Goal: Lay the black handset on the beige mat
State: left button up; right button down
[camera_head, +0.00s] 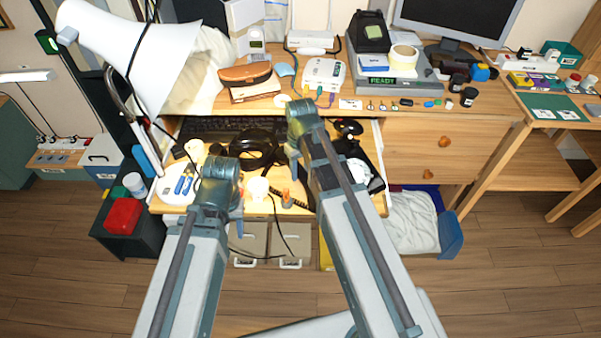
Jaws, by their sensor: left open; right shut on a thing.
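A black rounded phone shape (256,148) lies on the pulled-out desk tray, with a black coiled cord (292,196) in front of it. My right gripper (293,168) points down beside this black shape and is shut on what looks like the black handset. The arm hides most of the grip, and the handset's outline merges with the dark things around it. My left gripper (238,211) is open and empty over the tray's front left part; its fingers are small and partly hidden. I cannot clearly pick out a beige mat on the pale wooden tray.
A white round dish with blue items (181,187) stands at the tray's left. Black items (366,165) lie at its right, a dark keyboard (217,126) at its back. A white lamp (135,45) overhangs the left. The desktop behind carries a router, boxes and a monitor (457,20).

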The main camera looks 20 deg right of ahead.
aim_at(301, 171)
jog(key=shift+f, duration=0.2)
jog(key=c, duration=0.5)
grip_release()
jog(key=shift+r, duration=0.2)
notch_tip(301, 171, up, 12)
jog(key=p, duration=1.2)
jog(key=s+a+h, duration=0.1)
jog(key=s+a, duration=0.9)
jog(key=s, duration=0.4)
jog(key=shift+s+a+n, duration=0.2)
jog(key=shift+a+n, duration=0.05)
jog(key=shift+n, duration=0.15)
jog(key=shift+r, duration=0.15)
